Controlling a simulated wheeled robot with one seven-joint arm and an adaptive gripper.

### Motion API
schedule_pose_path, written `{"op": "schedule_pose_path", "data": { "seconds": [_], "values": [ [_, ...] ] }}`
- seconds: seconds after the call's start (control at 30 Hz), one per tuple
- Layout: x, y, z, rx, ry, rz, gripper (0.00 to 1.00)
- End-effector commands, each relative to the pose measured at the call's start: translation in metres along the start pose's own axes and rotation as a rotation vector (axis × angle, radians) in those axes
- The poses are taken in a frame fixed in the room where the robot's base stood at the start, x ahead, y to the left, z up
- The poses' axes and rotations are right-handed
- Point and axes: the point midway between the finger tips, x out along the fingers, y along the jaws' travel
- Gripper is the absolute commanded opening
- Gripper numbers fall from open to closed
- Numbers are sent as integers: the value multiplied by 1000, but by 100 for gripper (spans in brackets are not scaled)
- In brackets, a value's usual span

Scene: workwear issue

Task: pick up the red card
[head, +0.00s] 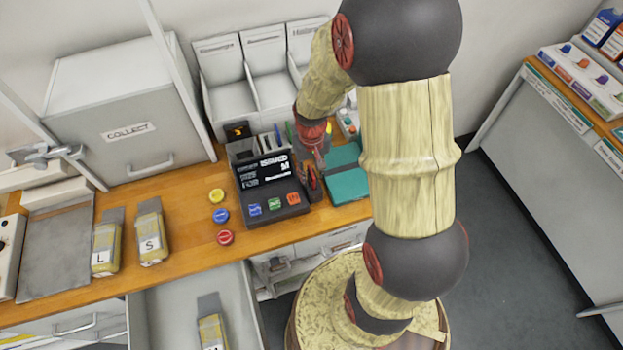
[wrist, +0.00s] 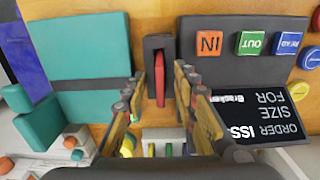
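The red card (wrist: 160,72) stands upright on edge in a narrow dark holder (wrist: 154,45) on the wooden counter, in the middle of the wrist view. In the head view the dark holder (head: 314,193) stands between the black terminal and the teal case, with red showing in it just under my gripper. My gripper (wrist: 161,90) is open and points down over the card. Its fingers are on either side of the card in the wrist view, with gaps on both sides. I cannot tell how far above the card the fingertips are.
The black terminal (head: 262,182) with coloured buttons is close on one side of the holder, the teal case (head: 348,185) on the other. Yellow, blue and red discs (head: 225,237) lie left of the terminal. White bins (head: 228,100) stand behind. A drawer (head: 170,310) is open in front.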

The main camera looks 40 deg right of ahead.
Motion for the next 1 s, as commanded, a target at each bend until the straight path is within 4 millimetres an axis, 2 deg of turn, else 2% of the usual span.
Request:
{"op": "schedule_pose_path", "data": {
  "seconds": [0.1, 0.33, 0.83, 1.0],
  "values": [
    [7, 0, 0, 0, 1, 0, 29],
    [8, 0, 0, 0, 1, 0, 28],
    [7, 0, 0, 0, 1, 0, 0],
    [7, 0, 0, 0, 1, 0, 0]
  ]
}}
